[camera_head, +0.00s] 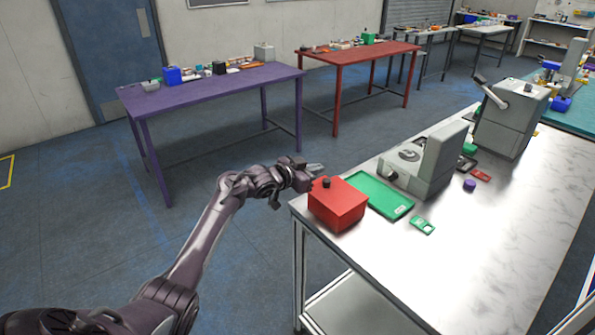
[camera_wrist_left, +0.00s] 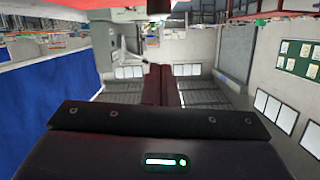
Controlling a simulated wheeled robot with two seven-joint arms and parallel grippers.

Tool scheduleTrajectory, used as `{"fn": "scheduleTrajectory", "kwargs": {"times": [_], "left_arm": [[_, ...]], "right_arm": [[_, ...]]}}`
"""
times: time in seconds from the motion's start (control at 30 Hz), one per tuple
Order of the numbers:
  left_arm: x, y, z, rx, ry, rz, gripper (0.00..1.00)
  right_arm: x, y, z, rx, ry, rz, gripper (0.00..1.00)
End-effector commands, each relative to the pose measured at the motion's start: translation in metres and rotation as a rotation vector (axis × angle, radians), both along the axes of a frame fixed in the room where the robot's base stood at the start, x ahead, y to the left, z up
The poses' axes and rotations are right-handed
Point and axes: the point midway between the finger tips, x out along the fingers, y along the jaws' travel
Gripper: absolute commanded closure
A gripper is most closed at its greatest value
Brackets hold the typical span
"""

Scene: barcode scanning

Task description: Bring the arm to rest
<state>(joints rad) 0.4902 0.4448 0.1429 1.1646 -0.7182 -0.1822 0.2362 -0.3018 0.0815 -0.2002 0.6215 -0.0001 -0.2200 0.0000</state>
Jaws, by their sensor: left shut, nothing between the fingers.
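My left arm reaches in from the lower left in the head view. Its gripper (camera_head: 316,169) is at the near left corner of the marble-topped table, just behind and left of a red box (camera_head: 338,207). In the left wrist view the two dark fingers of the left gripper (camera_wrist_left: 160,72) lie together, shut and empty. I cannot tell in the head view whether the gripper touches the red box. My right gripper is not in view.
The marble-topped table (camera_head: 480,230) holds a green tray (camera_head: 380,194), a green tag (camera_head: 422,225), a grey machine (camera_head: 440,160) and a purple cap (camera_head: 469,185). A purple table (camera_head: 215,92) and a red table (camera_head: 355,55) stand behind. The floor between is clear.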

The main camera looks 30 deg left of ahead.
Motion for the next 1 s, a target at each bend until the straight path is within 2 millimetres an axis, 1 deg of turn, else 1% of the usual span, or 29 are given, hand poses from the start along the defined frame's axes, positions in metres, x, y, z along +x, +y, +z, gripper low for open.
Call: {"fn": "scheduleTrajectory", "kwargs": {"times": [0.03,0.1,0.2,0.33,0.5,0.67,0.73,0.77,0.87,0.97,1.0], "left_arm": [[-0.010,0.004,0.000,0.004,-0.004,0.000,1.00],[-0.022,0.008,0.003,0.004,-0.003,0.000,1.00],[-0.038,0.014,0.008,0.003,-0.004,0.001,1.00],[-0.054,0.020,0.013,0.001,-0.004,0.001,1.00],[-0.065,0.024,0.018,0.000,-0.003,0.000,1.00],[-0.066,0.024,0.019,-0.001,-0.003,0.001,1.00],[-0.066,0.024,0.013,-0.004,0.004,0.002,1.00],[-0.066,0.023,0.007,-0.007,0.013,0.004,1.00],[-0.068,0.020,-0.030,-0.024,0.062,0.021,1.00],[-0.077,0.014,-0.094,-0.047,0.147,0.055,1.00],[-0.083,0.011,-0.123,-0.055,0.187,0.070,1.00]], "right_arm": [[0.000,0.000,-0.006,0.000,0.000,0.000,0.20],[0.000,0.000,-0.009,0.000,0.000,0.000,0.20],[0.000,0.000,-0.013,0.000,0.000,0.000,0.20],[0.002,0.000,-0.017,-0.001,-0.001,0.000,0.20],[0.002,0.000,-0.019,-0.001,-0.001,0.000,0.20],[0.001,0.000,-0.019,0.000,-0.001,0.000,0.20],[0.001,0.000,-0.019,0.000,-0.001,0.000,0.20],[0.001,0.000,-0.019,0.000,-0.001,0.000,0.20],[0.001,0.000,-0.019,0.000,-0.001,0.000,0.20],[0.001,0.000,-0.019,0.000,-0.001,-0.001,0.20],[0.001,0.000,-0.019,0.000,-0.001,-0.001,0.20]]}}
